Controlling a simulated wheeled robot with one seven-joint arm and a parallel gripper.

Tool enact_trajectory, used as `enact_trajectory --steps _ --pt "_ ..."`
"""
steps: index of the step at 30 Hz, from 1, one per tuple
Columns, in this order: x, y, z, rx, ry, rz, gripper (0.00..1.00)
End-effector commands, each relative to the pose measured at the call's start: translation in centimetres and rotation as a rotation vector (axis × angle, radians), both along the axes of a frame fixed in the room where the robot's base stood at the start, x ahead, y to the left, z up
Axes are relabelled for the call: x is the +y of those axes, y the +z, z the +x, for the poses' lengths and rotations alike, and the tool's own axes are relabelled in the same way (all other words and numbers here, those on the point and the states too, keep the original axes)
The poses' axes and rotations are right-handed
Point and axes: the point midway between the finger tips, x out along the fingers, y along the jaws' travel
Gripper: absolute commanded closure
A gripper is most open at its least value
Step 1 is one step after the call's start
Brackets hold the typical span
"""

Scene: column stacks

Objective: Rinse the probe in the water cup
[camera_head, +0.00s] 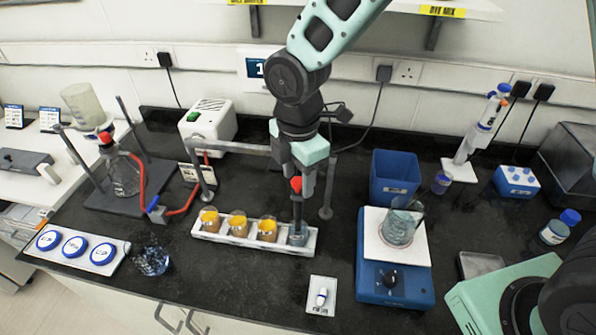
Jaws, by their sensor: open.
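The probe (297,212) is a dark upright rod with a red top, at the middle of the head view. Its lower end goes down to a small bluish cup, the water cup (298,239), at the right end of a white rack (225,241). The rim hides exactly how deep the tip sits. My gripper (297,186) points straight down over the probe, with its open fingers on either side of the red top. I cannot tell whether either finger touches it.
Several cups share the rack, those left of the water cup having orange-yellow contents. A metal stand (270,147) rises behind. A blue hotplate (396,285) with a beaker (399,228) stands to the right. A small white tray (321,296) lies in front. A glass piece (152,261) is at left.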

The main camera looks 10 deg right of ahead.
Motion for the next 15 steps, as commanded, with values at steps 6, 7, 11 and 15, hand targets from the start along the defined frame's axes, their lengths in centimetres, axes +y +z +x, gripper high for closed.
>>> enact_trajectory --steps 6,7,11,15 --pt "-0.01 -0.05 0.01 0.0 -0.001 0.0 0.53" --pt "-0.01 -0.05 0.01 0.0 -0.001 0.0 0.56" --pt "-0.01 -0.03 0.01 0.0 -0.001 0.0 0.92" --pt "-0.01 0.0 0.01 0.0 -0.001 0.0 1.0"
